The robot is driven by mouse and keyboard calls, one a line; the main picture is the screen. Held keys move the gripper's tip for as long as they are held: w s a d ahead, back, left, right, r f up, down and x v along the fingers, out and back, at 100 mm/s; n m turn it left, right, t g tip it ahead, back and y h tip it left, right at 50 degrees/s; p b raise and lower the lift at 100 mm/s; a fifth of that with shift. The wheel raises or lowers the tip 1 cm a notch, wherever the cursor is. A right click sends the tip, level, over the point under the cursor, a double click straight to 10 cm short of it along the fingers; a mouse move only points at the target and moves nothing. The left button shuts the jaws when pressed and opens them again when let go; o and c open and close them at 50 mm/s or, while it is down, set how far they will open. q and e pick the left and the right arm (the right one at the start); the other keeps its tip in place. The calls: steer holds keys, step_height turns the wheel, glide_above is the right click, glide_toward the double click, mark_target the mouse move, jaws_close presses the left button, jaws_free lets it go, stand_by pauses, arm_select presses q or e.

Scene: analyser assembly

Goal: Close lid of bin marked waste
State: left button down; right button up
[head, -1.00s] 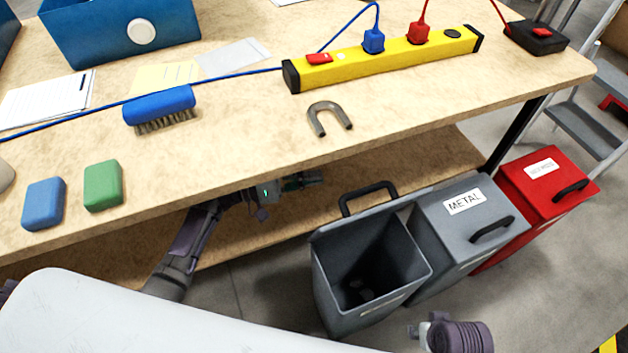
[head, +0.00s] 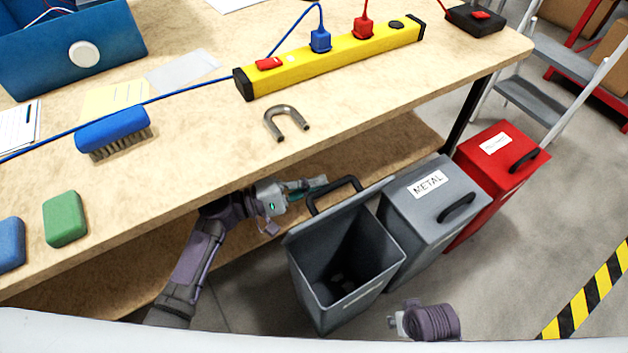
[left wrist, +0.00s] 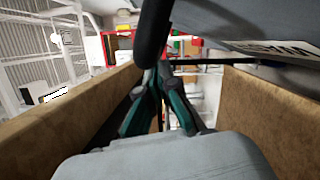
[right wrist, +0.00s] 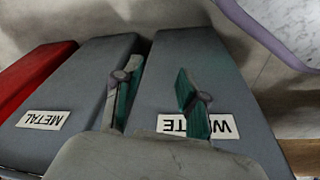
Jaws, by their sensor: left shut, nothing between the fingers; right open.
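The open grey bin (head: 345,265) stands left of the metal bin, its lid (head: 340,212) raised toward the table. The lid's dark handle (head: 333,195) sticks up at the back. In the right wrist view, an upside-down label (right wrist: 200,125), partly hidden by a finger, reads as WASTE on the bin's front. My left gripper (head: 318,184) is shut and empty beneath the tabletop, beside the handle and behind the lid. In the left wrist view, the fingertips (left wrist: 165,68) are just below the dark handle (left wrist: 153,35); contact is unclear. My right gripper (right wrist: 155,80) is open and empty over the bin's front.
The closed metal bin (head: 430,195) and closed red bin (head: 497,165) stand to the right. The tabletop (head: 190,150) overhangs my left arm, with a lower shelf (head: 390,140) beneath. A step ladder (head: 545,85) stands far right.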

arm_select(q)
steer(key=shift+s+d+m, duration=0.45)
steer(key=shift+s+m, duration=0.15)
steer(key=shift+s, duration=0.1)
steer(key=s+d+m, duration=0.1)
steer(key=s+d+f+m+b, duration=0.1)
steer(key=s, duration=0.1)
steer(key=s+d+m+y+b, duration=0.1)
steer(key=shift+s+f+m+g, duration=0.2)
steer(key=shift+s+m+g, duration=0.15)
steer(key=shift+m+g, duration=0.05)
arm_select(e)
steer(key=w+r+b+v, duration=0.1)
steer(key=w+b+v, duration=0.1)
steer(key=v, duration=1.1)
arm_select(q)
steer(key=s+d+f+m+t+y+b, duration=0.1)
steer(key=s+d+f+m+y+b, duration=0.1)
steer(key=s+d+f+m+b, duration=0.2)
steer(key=s+f+m, duration=0.3)
steer(key=shift+d+f+m, duration=0.3)
steer(key=shift+d+f, duration=0.1)
arm_select(e)
steer(key=w+a+r+t+y, duration=0.1)
steer(key=w+a+r+t, duration=0.1)
steer(key=w+t, duration=0.4)
steer(key=w+a, duration=0.1)
steer(key=w, duration=0.2)
steer(key=shift+w+t, duration=0.3)
steer(key=shift+w, duration=0.05)
